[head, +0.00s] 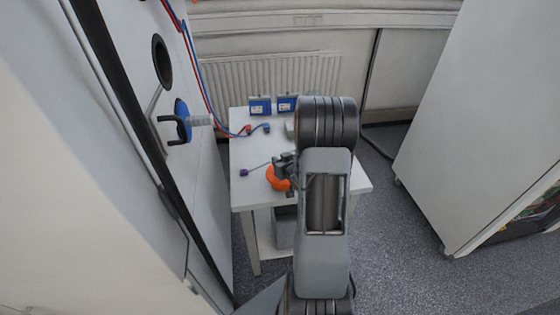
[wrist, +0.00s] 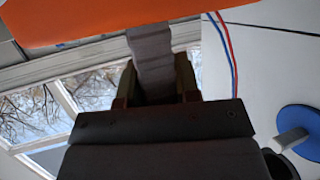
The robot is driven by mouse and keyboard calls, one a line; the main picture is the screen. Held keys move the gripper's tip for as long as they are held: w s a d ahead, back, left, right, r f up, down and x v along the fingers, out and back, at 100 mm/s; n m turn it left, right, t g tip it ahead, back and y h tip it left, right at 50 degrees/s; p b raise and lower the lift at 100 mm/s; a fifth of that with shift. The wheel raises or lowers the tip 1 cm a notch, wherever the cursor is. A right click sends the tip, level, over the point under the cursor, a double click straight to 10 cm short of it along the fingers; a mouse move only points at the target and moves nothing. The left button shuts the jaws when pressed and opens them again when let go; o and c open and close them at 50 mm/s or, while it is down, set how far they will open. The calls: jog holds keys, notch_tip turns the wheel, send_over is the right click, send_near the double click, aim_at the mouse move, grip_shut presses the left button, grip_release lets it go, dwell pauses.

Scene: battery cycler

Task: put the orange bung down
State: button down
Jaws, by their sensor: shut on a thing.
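The orange bung (head: 277,178) shows in the head view over the front part of the white table (head: 245,197), partly hidden by my gripper and arm. In the wrist view the orange bung (wrist: 75,20) fills the top left, and its grey stem runs down between my fingers. My gripper (head: 287,160) is shut on that stem. It also shows in the wrist view (wrist: 155,80). I cannot tell whether the bung touches the table top.
A white cabinet front on the left has a dark round hole (head: 161,61) and a blue disc with a black fork (head: 182,120). Blue boxes (head: 260,106) stand at the table's back. A purple-ended rod (head: 244,172) lies left of the bung. Red and blue cables reach the table.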

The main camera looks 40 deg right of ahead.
jog(key=shift+f, duration=0.1)
jog(key=c, duration=1.3)
grip_release()
jog(key=shift+f, duration=0.15)
jog(key=o, duration=0.5)
jog(key=shift+r, duration=0.3)
jog(key=shift+s, duration=0.3)
jog(key=p+v, duration=0.6)
jog(key=v, duration=0.5)
jog(key=shift+r, duration=0.2)
